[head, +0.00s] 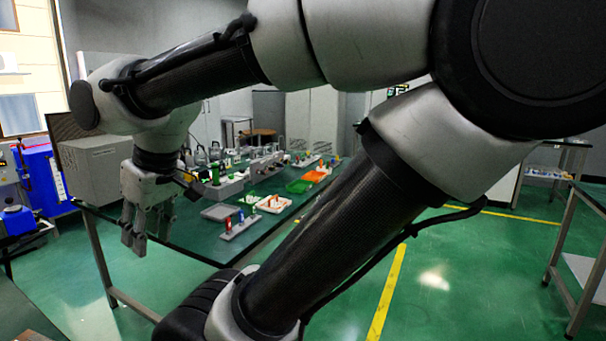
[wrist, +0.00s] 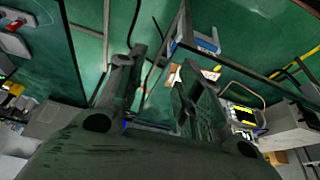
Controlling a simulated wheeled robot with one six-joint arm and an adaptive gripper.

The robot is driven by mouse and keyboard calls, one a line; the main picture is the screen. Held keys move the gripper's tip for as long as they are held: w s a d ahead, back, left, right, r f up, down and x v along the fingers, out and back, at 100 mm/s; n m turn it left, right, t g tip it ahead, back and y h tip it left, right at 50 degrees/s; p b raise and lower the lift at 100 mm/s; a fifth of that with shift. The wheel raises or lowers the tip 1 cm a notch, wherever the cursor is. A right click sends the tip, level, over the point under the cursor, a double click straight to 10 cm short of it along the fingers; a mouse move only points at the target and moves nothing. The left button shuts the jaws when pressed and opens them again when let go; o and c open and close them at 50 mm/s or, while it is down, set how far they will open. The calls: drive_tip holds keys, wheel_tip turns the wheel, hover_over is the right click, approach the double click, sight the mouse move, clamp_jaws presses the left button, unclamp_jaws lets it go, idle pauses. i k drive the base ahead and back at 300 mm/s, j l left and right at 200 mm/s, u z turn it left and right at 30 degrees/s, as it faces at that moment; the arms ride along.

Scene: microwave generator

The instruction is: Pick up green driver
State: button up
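My gripper (head: 149,236) hangs fingers-down at the left front edge of the green-topped table (head: 198,238). In the wrist view my gripper (wrist: 160,72) has its two fingers apart with nothing between them. A small grey rack (head: 240,230) with upright red and blue-handled pieces stands near the table's front edge, to the right of my gripper and apart from it. Small green pieces show among the items on the table, but they are too small for me to tell which is the green driver. The wrist view does not clearly show a driver.
A flat grey tray (head: 220,212), a white tray with orange pieces (head: 273,204), a green tray (head: 299,186) and an orange tray (head: 316,176) lie on the table. A large grey box (head: 92,170) stands at its left. My arm hides part of the table's right side.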

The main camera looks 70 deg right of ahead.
sight(215, 165)
drive_tip(key=z, duration=1.45)
drive_tip(key=i+l+u, duration=0.3)
drive_tip(key=i, duration=0.3)
drive_tip(key=i+l+u, duration=0.3)
drive_tip(key=i, duration=0.25)
